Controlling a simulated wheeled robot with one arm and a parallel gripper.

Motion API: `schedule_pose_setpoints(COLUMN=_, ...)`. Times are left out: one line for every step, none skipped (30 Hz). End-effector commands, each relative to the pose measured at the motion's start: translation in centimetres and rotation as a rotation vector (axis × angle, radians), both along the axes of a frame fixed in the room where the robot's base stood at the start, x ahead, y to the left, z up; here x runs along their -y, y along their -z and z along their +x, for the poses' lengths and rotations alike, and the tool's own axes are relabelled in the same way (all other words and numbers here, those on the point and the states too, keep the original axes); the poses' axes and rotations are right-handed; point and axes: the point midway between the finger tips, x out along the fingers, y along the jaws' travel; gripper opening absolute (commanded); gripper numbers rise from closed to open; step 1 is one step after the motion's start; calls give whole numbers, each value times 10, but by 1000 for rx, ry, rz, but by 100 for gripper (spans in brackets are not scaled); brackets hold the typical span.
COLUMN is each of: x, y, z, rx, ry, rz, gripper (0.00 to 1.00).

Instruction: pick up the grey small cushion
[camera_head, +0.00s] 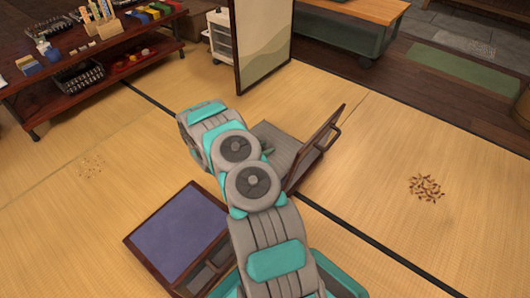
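A grey, ribbed, cushion-like pad (282,143) lies just right of my arm, against a dark wooden backrest (318,146) with an open handle-like frame. My arm covers its left and lower part, and I cannot tell whether it is the small cushion or a seat pad. My grey and teal arm reaches up through the middle of the view and bends at its far end. My gripper's fingertips cannot be made out; they seem hidden behind the arm.
A low wooden piece with a blue-purple top (180,232) stands left of my arm. A dark shelf (110,46) with small goods is at upper left. A folding screen (262,45) and white drawer cart (219,38) stand behind. Brown bits (426,187) lie on open tatami at right.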

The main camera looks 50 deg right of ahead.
Motion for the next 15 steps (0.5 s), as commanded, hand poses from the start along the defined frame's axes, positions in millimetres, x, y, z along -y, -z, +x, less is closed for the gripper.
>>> schedule_pose_setpoints(x=0, y=0, z=0, rx=0, ry=0, rz=0, gripper=46)
schedule_pose_setpoints(x=0, y=0, z=0, rx=0, ry=0, rz=0, gripper=43)
schedule_pose_setpoints(x=0, y=0, z=0, rx=0, ry=0, rz=0, gripper=39)
schedule_pose_setpoints(x=0, y=0, z=0, rx=0, ry=0, rz=0, gripper=35)
schedule_pose_setpoints(x=0, y=0, z=0, rx=0, ry=0, rz=0, gripper=32)
schedule_pose_setpoints(x=0, y=0, z=0, rx=0, ry=0, rz=0, gripper=27)
schedule_pose_setpoints(x=0, y=0, z=0, rx=0, ry=0, rz=0, gripper=24)
schedule_pose_setpoints(x=0, y=0, z=0, rx=0, ry=0, rz=0, gripper=21)
schedule_pose_setpoints(x=0, y=0, z=0, rx=0, ry=0, rz=0, gripper=16)
schedule_pose_setpoints(x=0, y=0, z=0, rx=0, ry=0, rz=0, gripper=13)
schedule_pose_setpoints(x=0, y=0, z=0, rx=0, ry=0, rz=0, gripper=9)
schedule_pose_setpoints(x=0, y=0, z=0, rx=0, ry=0, rz=0, gripper=5)
schedule_pose_setpoints(x=0, y=0, z=0, rx=0, ry=0, rz=0, gripper=2)
schedule_pose_setpoints(x=0, y=0, z=0, rx=0, ry=0, rz=0, gripper=0)
schedule_pose_setpoints(x=0, y=0, z=0, rx=0, ry=0, rz=0, gripper=0)
